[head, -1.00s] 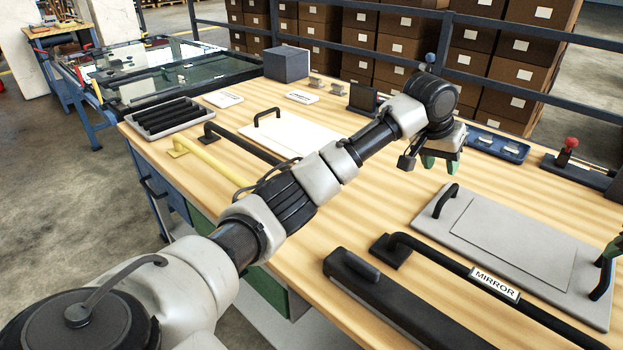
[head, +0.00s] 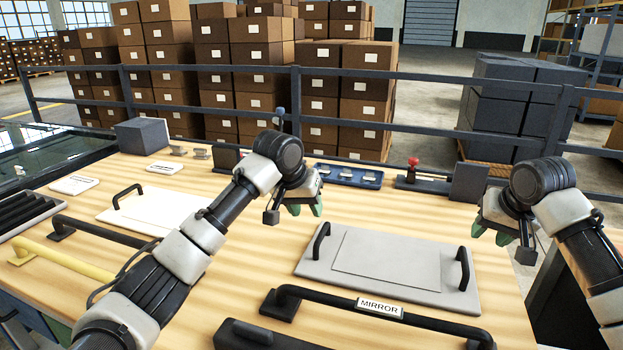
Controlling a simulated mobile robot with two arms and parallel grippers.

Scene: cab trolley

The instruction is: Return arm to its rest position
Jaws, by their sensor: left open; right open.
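My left gripper (head: 303,208) is in the middle of the head view, its green fingertips pointing down above the wooden bench. It is open and holds nothing. My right gripper (head: 490,236) is at the right, over the bench's right edge, with green fingertips pointing down. It is open and empty. My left arm comes in from the lower left and my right arm from the lower right. Both grippers are apart from the grey panel with two black handles (head: 395,268), which lies on the bench between and in front of them.
A black bar handle labelled MIRROR (head: 379,307) lies near the front. A white panel (head: 155,213), yellow handle (head: 60,265) and dark rack (head: 28,212) are at left. A blue tray (head: 345,176) and red-knobbed device (head: 413,175) stand at the back. A rail (head: 430,147) runs behind.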

